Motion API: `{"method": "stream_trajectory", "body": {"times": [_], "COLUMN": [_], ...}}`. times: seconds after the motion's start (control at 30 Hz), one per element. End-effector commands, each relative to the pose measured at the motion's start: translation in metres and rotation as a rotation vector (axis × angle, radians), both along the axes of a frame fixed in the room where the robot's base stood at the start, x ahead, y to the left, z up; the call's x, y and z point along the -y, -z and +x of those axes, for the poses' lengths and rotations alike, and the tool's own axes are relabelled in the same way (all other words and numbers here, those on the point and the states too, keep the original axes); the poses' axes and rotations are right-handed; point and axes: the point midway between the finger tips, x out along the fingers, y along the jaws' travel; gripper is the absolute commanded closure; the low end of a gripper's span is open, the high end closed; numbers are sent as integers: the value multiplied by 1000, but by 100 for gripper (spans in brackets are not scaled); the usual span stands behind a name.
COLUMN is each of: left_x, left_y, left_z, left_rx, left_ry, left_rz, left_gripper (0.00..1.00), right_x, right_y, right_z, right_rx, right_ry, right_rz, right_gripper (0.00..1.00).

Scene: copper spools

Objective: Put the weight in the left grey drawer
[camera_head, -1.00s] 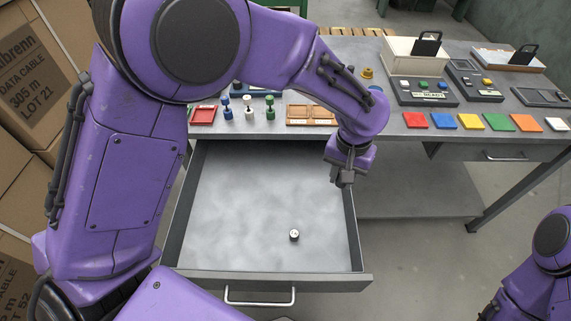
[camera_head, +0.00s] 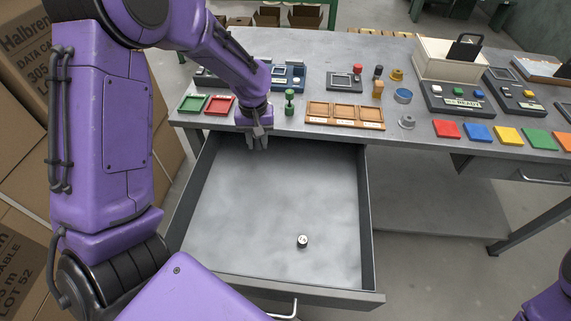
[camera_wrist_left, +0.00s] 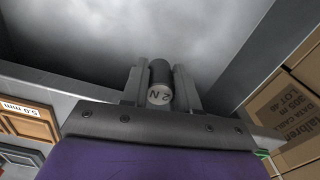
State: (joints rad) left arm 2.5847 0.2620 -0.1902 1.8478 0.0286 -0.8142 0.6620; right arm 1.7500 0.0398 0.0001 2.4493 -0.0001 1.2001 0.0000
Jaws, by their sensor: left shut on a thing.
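The left grey drawer (camera_head: 250,205) is pulled out below the bench and open. A small round weight with a pale top (camera_head: 302,241) stands on its floor, right of the middle and towards the front. My left gripper (camera_head: 257,143) is over the back left part of the drawer, close to the bench's front edge. In the left wrist view it is shut on a dark grey cylindrical weight (camera_wrist_left: 160,82) marked "2 N", with the grey drawer floor behind. In the head view the held weight is hard to make out. My right gripper is out of view.
On the bench (camera_head: 330,140) near the drawer are a red tray (camera_head: 219,105), a green tray (camera_head: 192,103), a green peg (camera_head: 290,102) and a wooden three-part tray (camera_head: 345,114). Cardboard boxes (camera_head: 25,130) stand at the left. Most of the drawer floor is clear.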

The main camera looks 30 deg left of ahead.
Motion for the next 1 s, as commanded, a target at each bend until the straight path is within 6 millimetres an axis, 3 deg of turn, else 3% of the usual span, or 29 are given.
{"method": "stream_trajectory", "body": {"times": [0.3,0.43,0.67,0.8,1.0], "left_x": [87,110,131,130,129], "left_y": [41,71,97,119,125], "left_z": [18,23,28,27,28], "left_rx": [-5,-4,-2,-2,3], "left_ry": [7,4,4,2,2], "left_rz": [2,0,-1,-1,0], "left_gripper": [100,100,100,100,100], "right_x": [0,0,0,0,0], "right_y": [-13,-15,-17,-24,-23], "right_z": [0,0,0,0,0], "right_rx": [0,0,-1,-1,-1], "right_ry": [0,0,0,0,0], "right_rz": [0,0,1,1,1], "right_gripper": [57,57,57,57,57]}}
